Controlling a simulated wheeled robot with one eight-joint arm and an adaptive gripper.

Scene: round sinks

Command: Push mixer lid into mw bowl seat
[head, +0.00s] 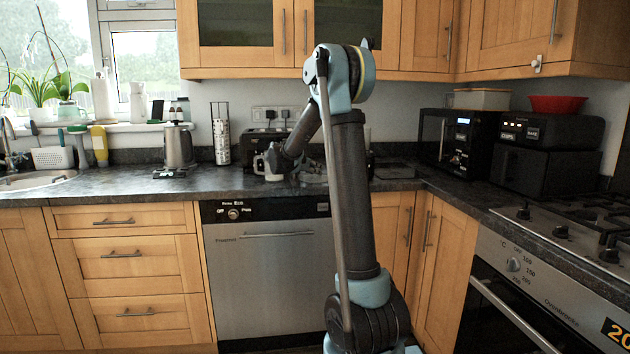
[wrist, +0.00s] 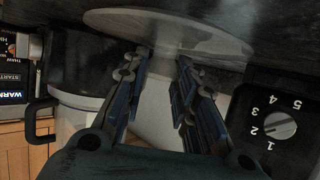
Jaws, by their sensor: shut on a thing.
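In the wrist view, my gripper (wrist: 162,62) has its two dark fingers on either side of a pale stem-like part. Just beyond the fingertips is a wide, thin, pale disc (wrist: 205,33), which looks like the mixer lid. The fingers appear closed on its pale middle part. In the head view, my gripper (head: 310,174) is low over the back counter, partly behind my arm, and the lid cannot be made out there. I cannot pick out the bowl seat with certainty, nor tell whether the lid touches it.
A black appliance with a numbered dial (wrist: 281,126) is close on the right in the wrist view. A pale container with a black handle (wrist: 35,118) is on the left. In the head view, a kettle (head: 178,147) stands left on the counter (head: 110,182), and a microwave (head: 455,139) stands right.

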